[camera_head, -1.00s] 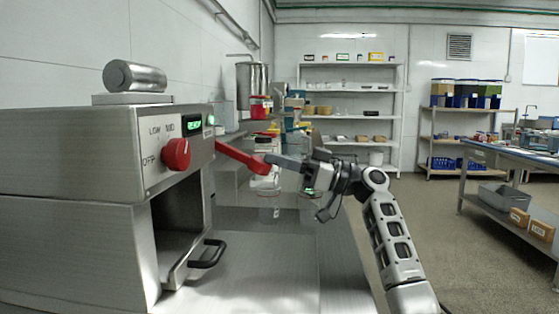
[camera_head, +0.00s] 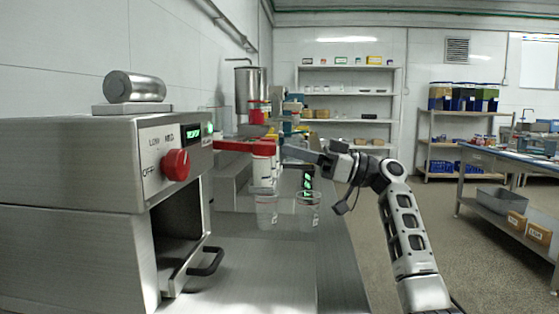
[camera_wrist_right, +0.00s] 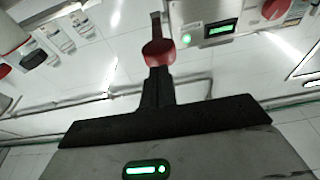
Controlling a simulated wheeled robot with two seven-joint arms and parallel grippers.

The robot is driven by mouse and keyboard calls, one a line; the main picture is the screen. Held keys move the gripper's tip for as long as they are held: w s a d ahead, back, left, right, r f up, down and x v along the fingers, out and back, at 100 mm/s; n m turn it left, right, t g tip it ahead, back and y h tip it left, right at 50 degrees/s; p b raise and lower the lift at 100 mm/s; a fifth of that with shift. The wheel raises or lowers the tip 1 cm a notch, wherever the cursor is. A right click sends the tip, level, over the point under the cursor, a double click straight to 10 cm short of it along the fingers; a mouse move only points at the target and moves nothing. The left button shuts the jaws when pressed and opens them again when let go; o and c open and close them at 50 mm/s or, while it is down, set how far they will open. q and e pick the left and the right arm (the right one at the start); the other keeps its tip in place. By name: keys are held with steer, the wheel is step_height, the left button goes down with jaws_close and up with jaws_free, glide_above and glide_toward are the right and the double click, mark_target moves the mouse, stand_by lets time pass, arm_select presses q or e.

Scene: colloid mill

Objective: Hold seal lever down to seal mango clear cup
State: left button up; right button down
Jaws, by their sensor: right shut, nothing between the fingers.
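The red seal lever (camera_head: 232,146) sticks out from the front of the steel sealing machine (camera_head: 70,160) and looks about level. My right gripper (camera_head: 284,151) is shut and empty, close to the lever's free end; I cannot tell if they touch. In the right wrist view, the lever's red end (camera_wrist_right: 159,51) shows just beyond the gripper's dark fingers (camera_wrist_right: 155,70). Two clear cups (camera_head: 266,212) (camera_head: 307,212) stand on the steel bench below the lever; I cannot tell if either is the mango cup. My left gripper is not in view.
The machine has a red knob (camera_head: 175,165), a lit green display (camera_head: 192,133) and a dark opening with a black drawer handle (camera_head: 207,262). The steel bench (camera_head: 260,280) is clear in front. A tall steel pot (camera_head: 250,90) stands behind.

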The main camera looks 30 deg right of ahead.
steer(key=v, duration=0.8)
steer(key=shift+r, duration=0.2)
stand_by(0.6)
